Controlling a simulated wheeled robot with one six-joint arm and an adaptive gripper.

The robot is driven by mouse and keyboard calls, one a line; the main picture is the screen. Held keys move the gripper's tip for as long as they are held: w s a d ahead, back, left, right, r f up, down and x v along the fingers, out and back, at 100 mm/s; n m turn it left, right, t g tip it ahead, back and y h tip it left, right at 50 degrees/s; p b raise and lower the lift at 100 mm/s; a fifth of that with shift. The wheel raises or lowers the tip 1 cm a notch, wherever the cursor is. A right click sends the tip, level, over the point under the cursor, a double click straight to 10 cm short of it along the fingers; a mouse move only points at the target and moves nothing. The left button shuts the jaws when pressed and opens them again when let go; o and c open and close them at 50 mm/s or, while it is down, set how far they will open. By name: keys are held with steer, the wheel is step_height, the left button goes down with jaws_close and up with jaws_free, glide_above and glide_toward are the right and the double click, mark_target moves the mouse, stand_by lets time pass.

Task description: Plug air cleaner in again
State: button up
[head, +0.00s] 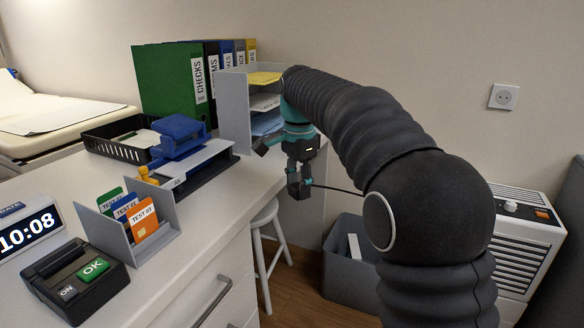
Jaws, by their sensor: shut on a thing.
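My gripper (299,186) hangs past the right edge of the counter and is shut on the plug. The plug is mostly hidden between the dark fingers. Its black cable (339,189) runs right from the fingers and goes out of sight behind my arm. The white wall socket (503,97) is on the wall at the upper right, well away from my gripper. Nothing is in it. The air cleaner (517,240) is a white louvred unit with a knob and an orange switch on top, at the lower right, partly hidden by my arm.
The counter (207,234) carries a letter tray stack (234,110), binders (170,85), a blue hole punch (180,137), a card holder (160,242) and an OK button box (77,280). A white stool (263,222) and a grey bin (343,287) stand below. The wall around the socket is clear.

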steer(key=w+d+f+n, duration=0.1)
steer(key=d+f+n, duration=0.25)
steer(key=f, duration=0.75)
steer(key=w+d+f+n, duration=0.15)
steer(key=d+f, duration=0.35)
steer(key=f, duration=0.7)
steer(key=s+d+f+n, duration=0.3)
steer(key=s+d+f, duration=0.1)
steer(key=f, duration=0.4)
steer(key=s+d+f+n, duration=0.2)
steer(key=s+d+f, duration=0.2)
steer(key=f, duration=0.5)
steer(key=shift+s+d+n, duration=0.3)
steer(key=shift+s+n, duration=0.1)
steer(key=shift+s, duration=0.35)
steer(key=shift+f, duration=0.1)
